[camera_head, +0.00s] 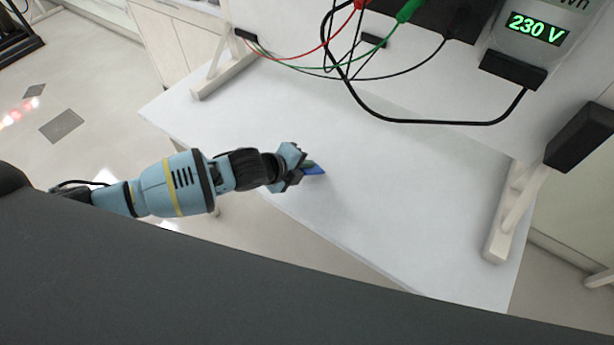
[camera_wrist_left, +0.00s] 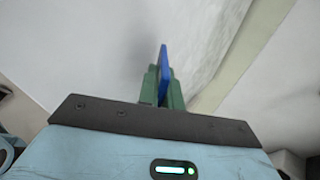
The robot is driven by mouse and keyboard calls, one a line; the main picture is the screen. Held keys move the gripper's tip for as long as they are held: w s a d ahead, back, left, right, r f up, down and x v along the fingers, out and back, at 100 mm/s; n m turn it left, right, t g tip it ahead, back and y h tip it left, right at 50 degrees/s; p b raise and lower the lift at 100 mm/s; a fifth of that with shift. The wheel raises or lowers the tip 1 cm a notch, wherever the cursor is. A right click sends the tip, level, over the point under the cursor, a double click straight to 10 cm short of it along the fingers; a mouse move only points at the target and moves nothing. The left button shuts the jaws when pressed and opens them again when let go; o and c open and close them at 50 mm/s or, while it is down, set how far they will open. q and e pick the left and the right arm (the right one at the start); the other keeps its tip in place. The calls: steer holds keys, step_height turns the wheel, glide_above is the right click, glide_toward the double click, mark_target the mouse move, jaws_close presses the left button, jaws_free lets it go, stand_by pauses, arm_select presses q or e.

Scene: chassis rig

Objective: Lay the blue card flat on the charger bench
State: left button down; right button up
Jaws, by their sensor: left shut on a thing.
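The blue card (camera_head: 314,170) is in my left gripper (camera_head: 304,166), over the front left part of the white charger bench (camera_head: 400,180). In the left wrist view the card (camera_wrist_left: 163,62) stands edge-on between the green fingers of the left gripper (camera_wrist_left: 162,84), which are shut on it. Part of the card is hidden by the fingers. I cannot tell whether the card touches the bench top. My right gripper is not in view.
A charger unit with a "230 V" display (camera_head: 538,28) stands at the back right. A black cable (camera_head: 430,122) and red and green leads (camera_head: 320,48) hang at the back. White brackets (camera_head: 222,70) stand at both ends. The middle of the bench is clear.

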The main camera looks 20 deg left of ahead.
arm_select(q)
steer(key=shift+f, duration=0.5)
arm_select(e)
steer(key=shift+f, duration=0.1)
arm_select(q)
steer(key=c, duration=1.7)
jaws_free()
steer(key=shift+c, duration=0.2)
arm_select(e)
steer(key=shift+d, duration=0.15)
arm_select(q)
steer(key=shift+r, duration=0.1)
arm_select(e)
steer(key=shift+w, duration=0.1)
